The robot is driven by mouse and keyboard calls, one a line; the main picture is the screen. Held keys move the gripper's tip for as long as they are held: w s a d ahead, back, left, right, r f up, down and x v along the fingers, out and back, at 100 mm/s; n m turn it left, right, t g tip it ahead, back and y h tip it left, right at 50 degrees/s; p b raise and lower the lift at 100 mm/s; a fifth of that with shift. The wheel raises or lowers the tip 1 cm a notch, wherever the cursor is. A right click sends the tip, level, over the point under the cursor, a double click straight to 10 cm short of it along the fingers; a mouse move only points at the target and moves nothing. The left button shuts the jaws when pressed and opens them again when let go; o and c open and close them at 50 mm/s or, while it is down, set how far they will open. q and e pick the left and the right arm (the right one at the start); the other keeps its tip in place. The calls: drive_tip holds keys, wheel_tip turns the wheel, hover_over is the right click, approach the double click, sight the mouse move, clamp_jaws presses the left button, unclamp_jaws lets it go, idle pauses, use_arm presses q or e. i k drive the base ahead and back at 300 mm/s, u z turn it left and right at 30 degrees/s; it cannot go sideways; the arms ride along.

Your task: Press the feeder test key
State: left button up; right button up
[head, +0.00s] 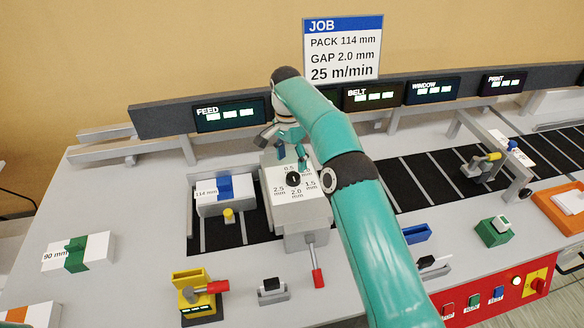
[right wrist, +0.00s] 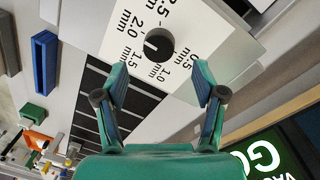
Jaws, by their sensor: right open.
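No key in view carries a readable feeder test label, so I cannot tell which one it is. A small black-topped key on a grey block (head: 272,291) stands on the front of the deck, left of the red-handled lever (head: 317,277). My right gripper (head: 291,157) is open and empty above the far side of the white gap-dial block (head: 309,205). In the right wrist view the open fingers (right wrist: 161,80) are in front of the dial's black knob (right wrist: 158,44), apparently not touching it. My left gripper is not in view.
A yellow device with a red handle (head: 199,290) stands left of the black-topped key. The 114 mm pack guide (head: 209,194) sits left of the dial. My right arm hides part of the belt. Red panel buttons (head: 472,301) are at front right.

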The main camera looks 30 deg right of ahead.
sight(498, 293)
drive_tip(key=k, duration=1.5)
